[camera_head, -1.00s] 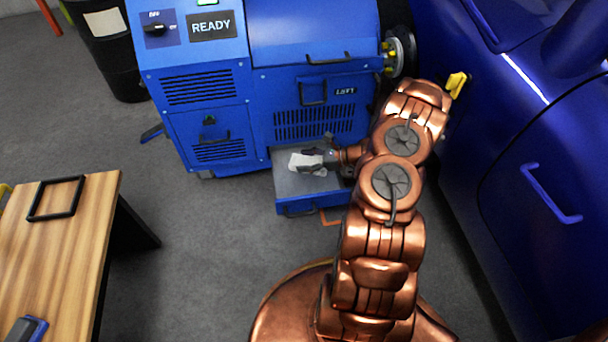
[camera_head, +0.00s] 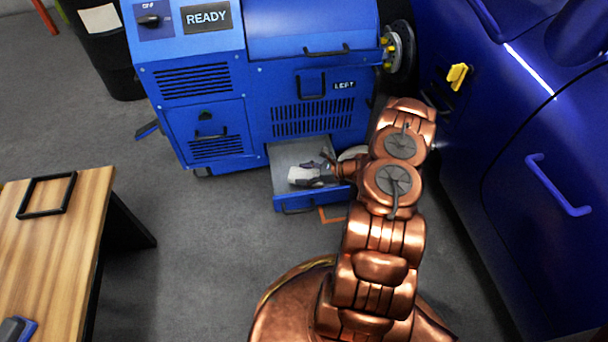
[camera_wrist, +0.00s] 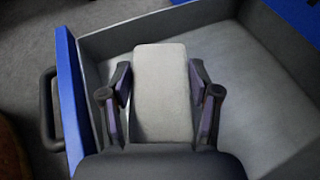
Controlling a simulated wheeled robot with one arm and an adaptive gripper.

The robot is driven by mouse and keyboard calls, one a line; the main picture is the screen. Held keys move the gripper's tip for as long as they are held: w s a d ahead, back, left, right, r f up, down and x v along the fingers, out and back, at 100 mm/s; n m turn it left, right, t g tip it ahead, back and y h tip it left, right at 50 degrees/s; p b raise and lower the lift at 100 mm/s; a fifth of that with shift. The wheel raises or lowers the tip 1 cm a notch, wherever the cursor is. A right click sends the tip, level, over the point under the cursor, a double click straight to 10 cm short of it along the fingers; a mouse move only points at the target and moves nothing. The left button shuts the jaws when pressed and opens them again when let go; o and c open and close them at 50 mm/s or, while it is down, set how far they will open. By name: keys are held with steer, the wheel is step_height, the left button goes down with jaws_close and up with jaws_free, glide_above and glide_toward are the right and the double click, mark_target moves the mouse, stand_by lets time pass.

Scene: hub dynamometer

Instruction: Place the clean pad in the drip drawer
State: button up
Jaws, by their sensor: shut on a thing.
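The clean pad (camera_wrist: 162,92) is a pale grey-white rectangular block between the two fingers of my gripper (camera_wrist: 163,98) in the wrist view. My gripper is shut on it, one finger along each long side. In the head view the pad (camera_head: 303,175) is at my gripper (camera_head: 318,174), over the inside of the drip drawer. The drip drawer (camera_head: 291,204) is pulled out from the low front of the blue machine. In the wrist view the drawer's grey floor (camera_wrist: 245,100) lies around and beyond the pad. I cannot tell whether the pad touches the floor.
The blue machine (camera_head: 206,122) with a READY sign stands behind the drawer. A wooden table (camera_head: 60,235) with a black frame (camera_head: 47,196) is at the left. A dark blue body (camera_head: 540,190) closes off the right. An orange bracket (camera_head: 331,214) is by the drawer's front.

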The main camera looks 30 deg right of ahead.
steer(key=shift+f, duration=0.6)
steer(key=o, duration=1.2)
steer(key=shift+c, duration=0.2)
steer(key=shift+r, duration=0.15)
